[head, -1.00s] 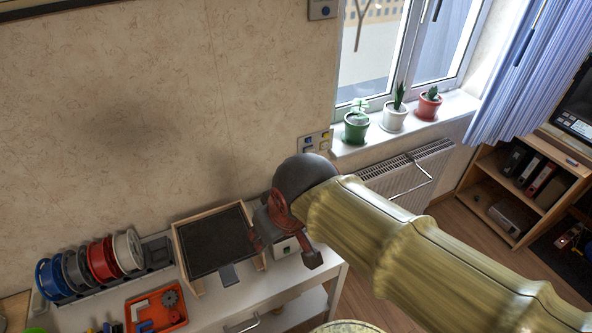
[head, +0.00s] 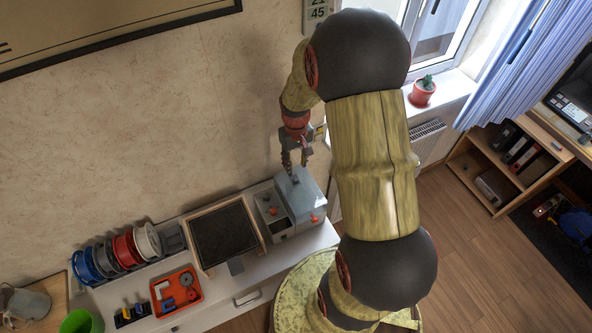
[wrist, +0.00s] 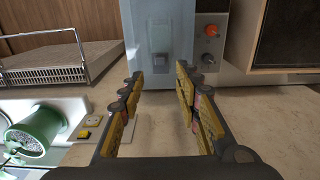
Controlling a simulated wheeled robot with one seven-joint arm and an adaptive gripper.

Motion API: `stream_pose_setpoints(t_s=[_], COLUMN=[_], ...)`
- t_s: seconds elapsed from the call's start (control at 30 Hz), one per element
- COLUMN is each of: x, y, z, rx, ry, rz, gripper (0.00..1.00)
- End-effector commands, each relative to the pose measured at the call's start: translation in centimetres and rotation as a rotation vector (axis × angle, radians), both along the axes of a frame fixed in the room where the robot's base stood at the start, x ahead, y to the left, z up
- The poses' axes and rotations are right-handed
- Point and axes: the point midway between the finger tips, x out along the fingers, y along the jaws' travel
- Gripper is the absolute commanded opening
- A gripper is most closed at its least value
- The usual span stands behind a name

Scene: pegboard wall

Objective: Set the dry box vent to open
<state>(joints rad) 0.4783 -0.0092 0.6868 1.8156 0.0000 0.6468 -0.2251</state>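The dry box, a pale blue-grey box (head: 302,196), stands at the right end of the white cabinet. In the wrist view its face (wrist: 160,22) lies ahead, with a small square grey tab (wrist: 160,58) in a recess, which looks like the vent slider. I cannot tell its setting for sure. My gripper (head: 294,164) is above the box, pointing down at it. In the wrist view my gripper (wrist: 160,80) is open and empty, with its fingers to either side of the tab and apart from it.
A grey panel beside the box carries an orange knob (wrist: 211,30) and a dark knob (wrist: 208,58). A dark-topped wooden tray (head: 225,236), spools (head: 125,250) and an orange tray (head: 176,291) stand to the left. The wall and radiator (wrist: 48,68) are close by.

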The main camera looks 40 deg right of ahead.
Motion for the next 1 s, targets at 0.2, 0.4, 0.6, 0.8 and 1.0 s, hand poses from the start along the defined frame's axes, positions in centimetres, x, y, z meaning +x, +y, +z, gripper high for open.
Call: stream_pose_setpoints(t_s=[0.2,0.4,0.6,0.8,1.0], x=[-0.2,-0.1,-0.1,0.0,0.0], y=[0.0,0.0,0.0,0.0,0.0], z=[-2.8,-5.8,-7.5,-7.8,-7.8], rx=[0.003,0.002,0.002,0.000,0.000], ry=[0.007,0.006,0.003,0.001,0.001], rz=[0.000,0.000,0.000,0.000,0.000], gripper=[0.33,0.33,0.33,0.33,0.29])
